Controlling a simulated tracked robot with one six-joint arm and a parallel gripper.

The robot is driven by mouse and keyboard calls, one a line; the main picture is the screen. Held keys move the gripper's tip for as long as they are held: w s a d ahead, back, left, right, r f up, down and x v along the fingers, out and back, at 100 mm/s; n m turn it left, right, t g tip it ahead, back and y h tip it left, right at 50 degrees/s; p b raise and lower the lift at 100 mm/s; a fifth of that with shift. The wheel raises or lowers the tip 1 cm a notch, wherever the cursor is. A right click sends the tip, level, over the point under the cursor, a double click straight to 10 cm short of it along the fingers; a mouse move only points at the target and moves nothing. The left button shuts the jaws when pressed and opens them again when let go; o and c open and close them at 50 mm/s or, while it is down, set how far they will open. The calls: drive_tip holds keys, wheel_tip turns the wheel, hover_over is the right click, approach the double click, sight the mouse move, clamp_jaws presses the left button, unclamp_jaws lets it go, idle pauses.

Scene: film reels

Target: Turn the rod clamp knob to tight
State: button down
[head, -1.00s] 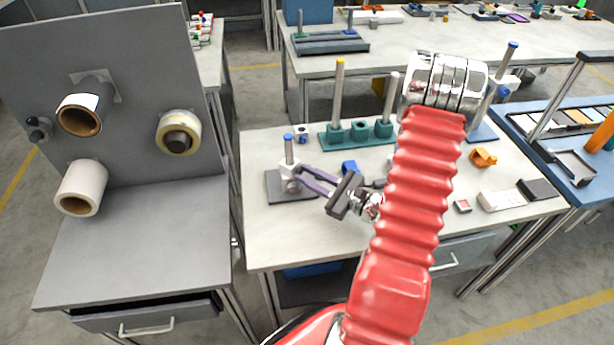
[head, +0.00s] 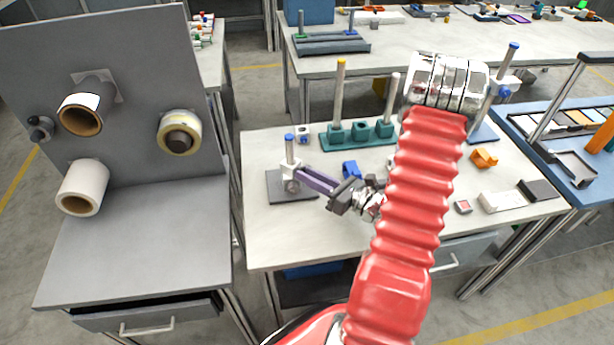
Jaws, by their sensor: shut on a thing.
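A rod (head: 289,150) with a blue top stands upright on a dark base plate (head: 292,198) at the left of the middle table. A small grey clamp (head: 291,185) sits low on the rod; its knob is mostly hidden by my fingers and too small to make out clearly. My gripper (head: 299,176), with purple fingers, reaches in from the right and is shut on the knob at the clamp. The fingers look stacked, nearly edge-on. I cannot read the knob's angle or how tight it is.
A green stand (head: 357,134) with posts is behind the clamp. A blue piece (head: 350,169) lies close to my fingers. A small block with a blue spot (head: 303,134) is behind the rod. The table front (head: 290,235) is clear. A grey panel bench (head: 140,235) stands left.

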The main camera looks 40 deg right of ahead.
drive_tip(key=shift+m, duration=0.6)
drive_tip(key=c, duration=1.6)
unclamp_jaws()
drive_tip(key=shift+o, duration=0.2)
drive_tip(key=shift+s+d, duration=0.1)
drive_tip(key=v, duration=1.3)
drive_tip(key=shift+s+d, duration=0.1)
drive_tip(key=shift+s, duration=0.2)
